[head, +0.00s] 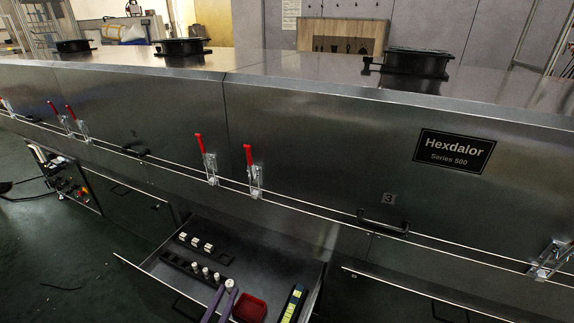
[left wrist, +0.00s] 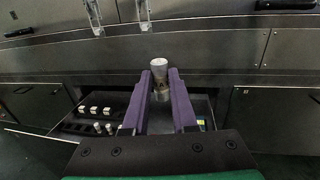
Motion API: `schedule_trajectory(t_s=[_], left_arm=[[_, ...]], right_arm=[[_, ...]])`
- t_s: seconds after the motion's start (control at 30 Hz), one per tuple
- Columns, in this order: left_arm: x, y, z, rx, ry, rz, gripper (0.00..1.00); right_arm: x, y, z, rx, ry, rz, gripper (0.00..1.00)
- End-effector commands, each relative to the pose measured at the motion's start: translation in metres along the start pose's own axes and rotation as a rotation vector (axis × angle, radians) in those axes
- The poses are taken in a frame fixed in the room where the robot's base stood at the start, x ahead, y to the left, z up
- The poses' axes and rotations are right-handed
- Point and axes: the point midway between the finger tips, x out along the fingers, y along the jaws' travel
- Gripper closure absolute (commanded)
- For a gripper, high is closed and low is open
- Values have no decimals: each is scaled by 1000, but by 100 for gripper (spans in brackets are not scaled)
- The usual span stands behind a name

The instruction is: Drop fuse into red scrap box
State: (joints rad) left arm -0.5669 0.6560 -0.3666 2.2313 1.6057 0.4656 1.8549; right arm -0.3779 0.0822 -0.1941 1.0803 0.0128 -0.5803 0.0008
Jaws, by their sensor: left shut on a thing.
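The fuse (left wrist: 160,72) is a silvery white cylinder with a dark mark, held upright between the purple fingers of my left gripper (left wrist: 160,84) in the left wrist view. In the head view the left gripper (head: 226,291) comes up from the bottom edge over the open drawer, shut on the fuse (head: 230,283). The red scrap box (head: 250,308) sits in the drawer just to the right of the purple fingers. The fuse is beside the box in the picture, not inside it. I cannot make out the red box in the left wrist view. My right gripper is not in view.
The open drawer (head: 262,265) holds a dark rack with several white fuses (head: 195,267), several white blocks (head: 195,241) and a dark strip with yellow-green pieces (head: 293,304). The dryer front with red-handled clamps (head: 248,156) and a black handle (head: 383,224) rises behind the drawer.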

Motion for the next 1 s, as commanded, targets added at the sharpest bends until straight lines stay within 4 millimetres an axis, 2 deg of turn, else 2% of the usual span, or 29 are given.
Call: schedule_trajectory(t_s=[0.03, 0.07, 0.2, 0.3, 0.4, 0.5, 0.63, 0.77, 1.0], left_arm=[[15, 1, -45, 5, -7, -53, 100], [24, 2, -56, 5, -6, -87, 100], [58, 6, -99, 7, -5, -237, 100], [79, 12, -120, 9, -5, -333, 100], [93, 17, -130, 10, -7, -413, 100], [100, 20, -130, 11, -9, -466, 100], [102, 21, -125, 8, -8, -493, 100], [102, 21, -126, 8, -7, -494, 100], [102, 21, -137, 8, -7, -493, 100]], right_arm=[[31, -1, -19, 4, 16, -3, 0], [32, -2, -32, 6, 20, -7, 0], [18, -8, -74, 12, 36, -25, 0], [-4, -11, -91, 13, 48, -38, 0], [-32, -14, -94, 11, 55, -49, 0], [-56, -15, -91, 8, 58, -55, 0], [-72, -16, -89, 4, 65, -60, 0], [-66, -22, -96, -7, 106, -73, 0], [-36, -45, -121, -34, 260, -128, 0]])
